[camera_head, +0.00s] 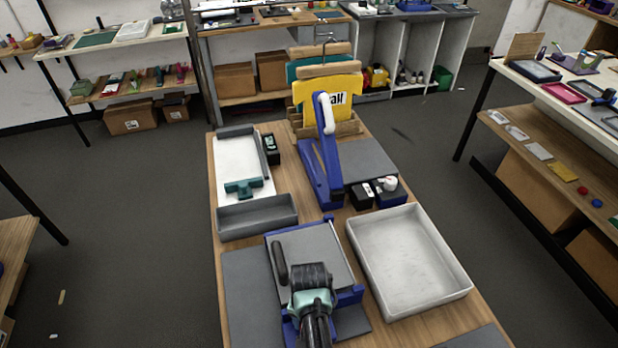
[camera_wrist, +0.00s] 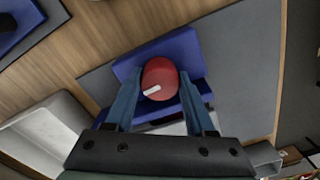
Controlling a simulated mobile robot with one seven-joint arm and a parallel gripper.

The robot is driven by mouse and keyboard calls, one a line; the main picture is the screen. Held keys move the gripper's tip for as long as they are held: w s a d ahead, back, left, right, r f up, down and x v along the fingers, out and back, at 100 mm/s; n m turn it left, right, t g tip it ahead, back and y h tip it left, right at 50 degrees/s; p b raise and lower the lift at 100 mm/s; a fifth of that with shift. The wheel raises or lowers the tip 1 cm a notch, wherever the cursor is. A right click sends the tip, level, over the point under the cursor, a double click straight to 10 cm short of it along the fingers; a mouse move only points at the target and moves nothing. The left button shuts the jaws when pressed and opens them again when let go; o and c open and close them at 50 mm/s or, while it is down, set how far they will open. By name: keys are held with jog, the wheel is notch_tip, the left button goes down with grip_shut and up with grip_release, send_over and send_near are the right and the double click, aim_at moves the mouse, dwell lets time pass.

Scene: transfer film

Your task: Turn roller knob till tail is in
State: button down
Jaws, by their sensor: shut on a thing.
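The roller knob (camera_wrist: 160,84) is a red disc with a white mark pointing toward the lower left in the wrist view. My gripper (camera_wrist: 160,79) has one finger on each side of the knob and is shut on it. The knob sits on a blue block of the roller unit (camera_wrist: 185,46). In the head view my gripper (camera_head: 310,292) hangs over the blue-framed unit with its grey plate (camera_head: 318,252), and my arm hides the knob. I cannot make out the film or its tail in either view.
A large pale tray (camera_head: 408,262) stands right of the unit. A grey tray (camera_head: 257,217) and a white sheet board (camera_head: 240,165) lie to the left. A blue stand with a white-topped lever (camera_head: 325,150) rises behind. Small dark boxes (camera_head: 376,196) stand near it.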

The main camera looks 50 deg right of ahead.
jog(key=shift+w+d+r+m, duration=0.1)
jog(key=shift+m, duration=0.3)
jog(key=c, duration=0.5)
grip_release()
jog(key=shift+c, duration=0.2)
notch_tip(320, 180, up, 13)
jog(key=b, duration=0.2)
dwell(0.4)
